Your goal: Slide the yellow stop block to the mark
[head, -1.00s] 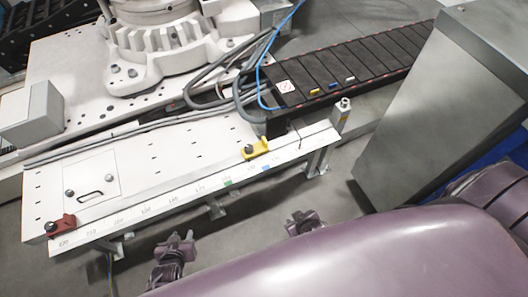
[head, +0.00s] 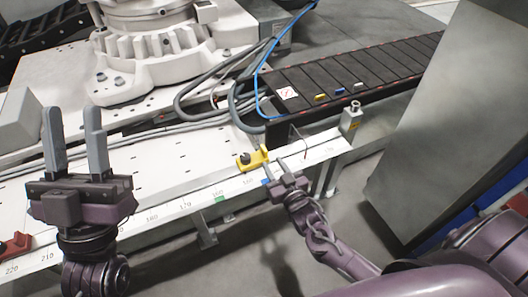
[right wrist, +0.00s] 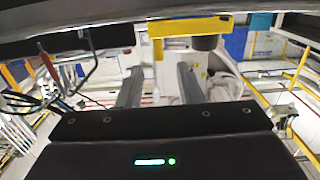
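The yellow stop block (head: 262,155) sits on the white rail along the front edge of the plate, with a dark knob on it. A printed scale runs along the rail's front, with a green mark (head: 219,198) left of the block and a blue mark (head: 266,182) below it. My right gripper (head: 275,166) is open and empty, its fingers pointing up close to the block's right side. In the right wrist view the block (right wrist: 190,28) shows beyond the open fingers; contact cannot be told. My left gripper (head: 72,118) is open and empty, raised at the left.
A red block (head: 16,246) sits at the rail's left end. A post (head: 351,118) stands at its right end. A grey cabinet (head: 430,130) stands at the right.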

